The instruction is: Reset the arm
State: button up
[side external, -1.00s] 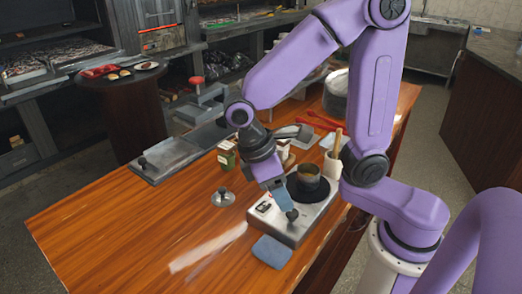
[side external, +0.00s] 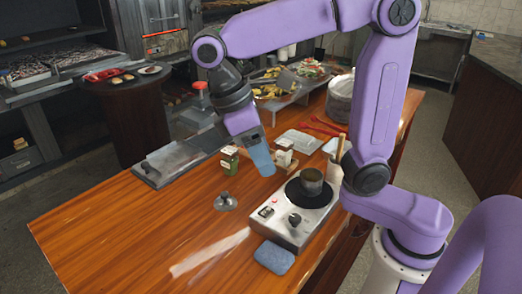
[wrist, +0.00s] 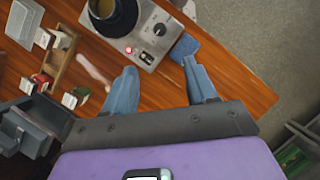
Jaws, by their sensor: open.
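My gripper (side external: 262,160) hangs in the air above the wooden table, behind and left of the burner, with nothing visible between its fingers. In the wrist view its two blue fingers (wrist: 160,72) are spread apart. The silver burner (side external: 285,232) stands near the table's front edge, with a dark pot (side external: 311,181) on its round black plate. Its black knob (side external: 295,219) is clear of my gripper. The burner also shows at the top of the wrist view (wrist: 140,42), with a small red light beside the knob.
A blue cloth or sponge (side external: 273,257) lies in front of the burner. A small metal lid (side external: 225,202) lies to its left. A green jar (side external: 229,158) and small containers stand near my gripper. The table's front left is clear.

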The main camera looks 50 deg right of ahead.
jog(key=s+d+f+n+t+y, duration=0.3)
jog(key=s+d+f, duration=0.6)
jog(key=s, duration=0.3)
jog(key=shift+s+f+y, duration=0.2)
jog(key=shift+f+y, duration=0.1)
jog(key=shift+f, duration=0.25)
